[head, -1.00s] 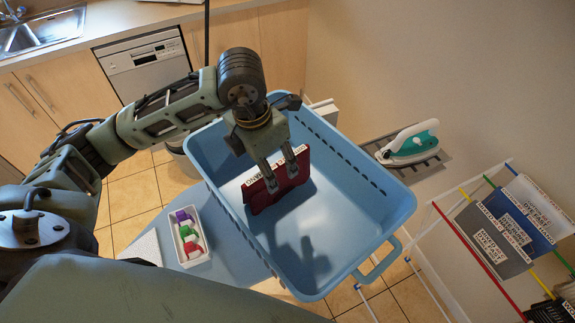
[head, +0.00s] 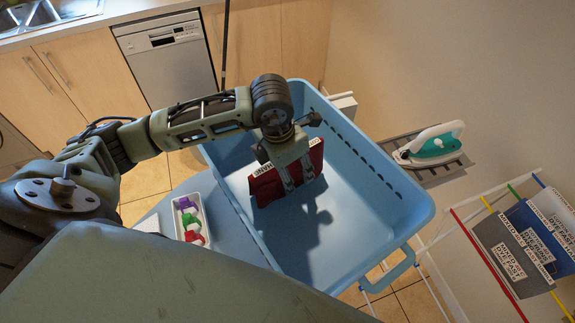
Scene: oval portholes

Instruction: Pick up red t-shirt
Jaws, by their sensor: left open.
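The red t-shirt (head: 264,187) is a dark red folded piece with a white lettered strip along its top edge. It is inside the blue laundry basket (head: 409,224), toward the basket's left side. My left gripper (head: 297,184) reaches down into the basket, fingers pointing down in front of the shirt. Its fingers are open and overlap the shirt in the picture; I cannot tell whether they touch it. Part of the shirt is hidden behind the fingers. My right gripper is not in view.
The basket stands on a blue-grey table (head: 230,232). A white tray (head: 206,240) of purple, green and red pegs is left of it. An iron (head: 436,146) rests on a rack at right. A drying rack (head: 478,200) holds grey and blue cloths. A dishwasher (head: 170,60) stands behind.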

